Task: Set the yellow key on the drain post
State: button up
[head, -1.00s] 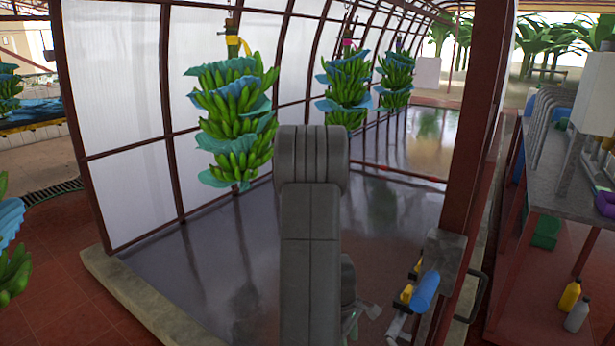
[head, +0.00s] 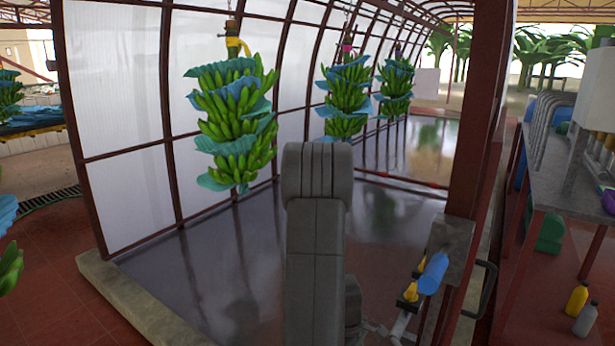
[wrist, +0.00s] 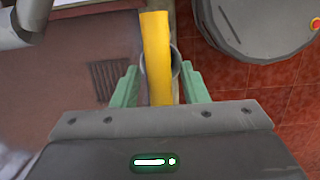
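I cannot clearly pick out the drain post in either view.
A bench (head: 555,175) stands at right, with bottles (head: 578,299) beneath. Banana bunches (head: 236,120) hang behind. A floor grate (wrist: 110,80) lies below.

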jog(key=shift+c, duration=0.2)
grip_shut()
jog(key=shift+r, duration=0.2)
jog(key=shift+r+p, duration=3.05)
jog(key=shift+r, duration=0.55)
